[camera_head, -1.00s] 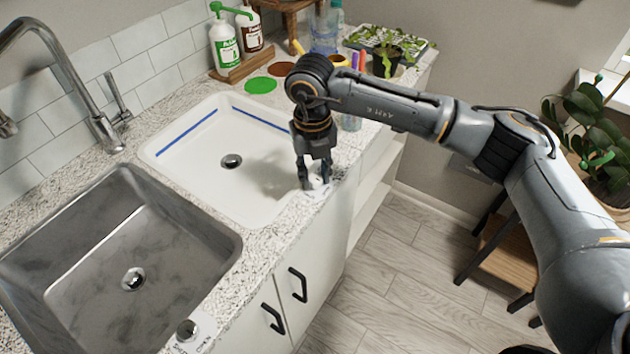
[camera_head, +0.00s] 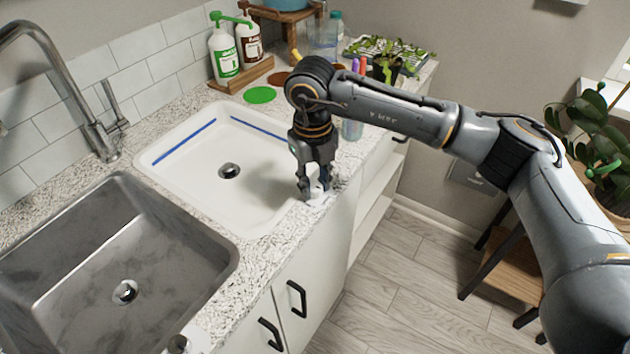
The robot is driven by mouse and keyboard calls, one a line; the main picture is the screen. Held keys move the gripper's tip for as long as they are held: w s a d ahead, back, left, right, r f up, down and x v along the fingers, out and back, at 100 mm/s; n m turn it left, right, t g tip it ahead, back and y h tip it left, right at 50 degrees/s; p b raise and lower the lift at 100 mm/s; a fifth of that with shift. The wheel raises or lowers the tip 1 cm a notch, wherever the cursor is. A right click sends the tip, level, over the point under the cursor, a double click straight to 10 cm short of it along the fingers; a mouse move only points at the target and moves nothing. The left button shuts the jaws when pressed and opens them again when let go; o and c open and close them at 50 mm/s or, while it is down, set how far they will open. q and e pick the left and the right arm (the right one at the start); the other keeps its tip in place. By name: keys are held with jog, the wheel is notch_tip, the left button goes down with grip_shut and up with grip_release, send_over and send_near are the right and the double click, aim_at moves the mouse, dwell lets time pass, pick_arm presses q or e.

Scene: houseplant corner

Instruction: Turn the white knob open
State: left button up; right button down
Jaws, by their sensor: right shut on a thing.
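The white knob (camera_head: 317,188) sits on the counter's front edge, to the right of the white basin (camera_head: 205,187). My right gripper (camera_head: 314,192) points down over the knob and is shut on it. The fingers cover part of the knob, so its exact turn angle cannot be told. My left gripper is not in view.
The steel sink (camera_head: 60,262) and the faucet (camera_head: 75,85) are at left. Two pump bottles (camera_head: 224,55) stand on a wooden tray at the back. A seedling tray (camera_head: 410,55) stands at the back right. Cabinet handles (camera_head: 297,298) stick out below the counter.

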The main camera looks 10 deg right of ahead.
aim_at(314, 188)
jog(key=c, duration=1)
grip_release()
jog(key=shift+c, duration=0.2)
jog(key=shift+r, duration=0.15)
notch_tip(314, 188, up, 12)
jog(key=shift+a+f, duration=0.2)
jog(key=shift+s, duration=0.15)
